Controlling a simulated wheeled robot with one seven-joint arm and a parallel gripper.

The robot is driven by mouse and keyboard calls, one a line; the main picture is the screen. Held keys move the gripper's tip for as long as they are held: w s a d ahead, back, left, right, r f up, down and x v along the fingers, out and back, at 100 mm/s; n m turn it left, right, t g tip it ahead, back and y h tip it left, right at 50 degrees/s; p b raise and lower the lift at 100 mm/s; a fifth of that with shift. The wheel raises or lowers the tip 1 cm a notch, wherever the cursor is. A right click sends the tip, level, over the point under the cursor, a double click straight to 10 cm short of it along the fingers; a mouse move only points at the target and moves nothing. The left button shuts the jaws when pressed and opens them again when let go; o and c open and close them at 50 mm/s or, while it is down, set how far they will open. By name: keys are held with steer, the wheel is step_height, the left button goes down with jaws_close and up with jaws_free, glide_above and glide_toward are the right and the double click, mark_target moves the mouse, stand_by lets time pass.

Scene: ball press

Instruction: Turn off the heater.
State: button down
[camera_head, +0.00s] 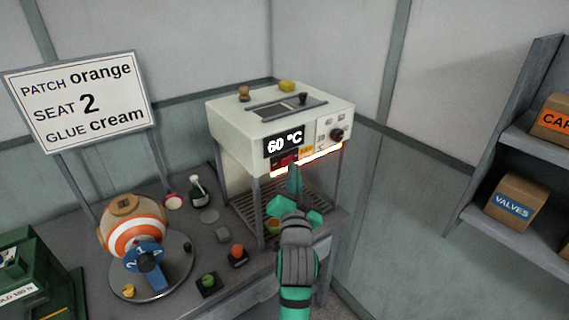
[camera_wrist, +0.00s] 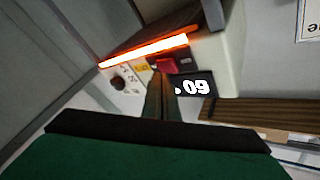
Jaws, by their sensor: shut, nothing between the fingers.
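The heater (camera_head: 232,122) is a cream box on grey legs at the back of the bench, with a display reading 60 °C (camera_head: 284,143). A red switch (camera_head: 284,161) sits below the display on its front, and a bar (camera_head: 308,160) along the lower front edge glows orange-white. In the wrist view the red switch (camera_wrist: 167,66), glowing bar (camera_wrist: 150,49) and display (camera_wrist: 193,86) show upside down. My gripper (camera_head: 295,172) is shut and empty, its fingertips just in front of and below the switch. In the wrist view the fingertips (camera_wrist: 160,80) are close to the switch; I cannot tell whether they touch.
A black knob (camera_head: 337,134) is at the right of the heater's front. An orange-white ball (camera_head: 135,232) sits on a round stand at left. Green and orange buttons (camera_head: 208,282) (camera_head: 237,254) and a bottle (camera_head: 198,189) are on the bench. Shelves with boxes (camera_head: 517,199) stand at right.

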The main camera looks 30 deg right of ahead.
steer(key=shift+w, duration=0.15)
steer(key=shift+w, duration=0.3)
steer(key=shift+w+a, duration=0.15)
steer(key=shift+w, duration=0.15)
stand_by(0.9)
steer(key=shift+s, duration=0.1)
steer(key=shift+s+d, duration=0.2)
steer(key=shift+s, duration=0.45)
steer(key=shift+s+d, duration=0.2)
steer(key=shift+s, duration=0.6)
steer(key=shift+s+d, duration=0.15)
steer(key=shift+s, duration=0.7)
steer(key=shift+s+d, duration=0.2)
steer(key=shift+s, duration=0.6)
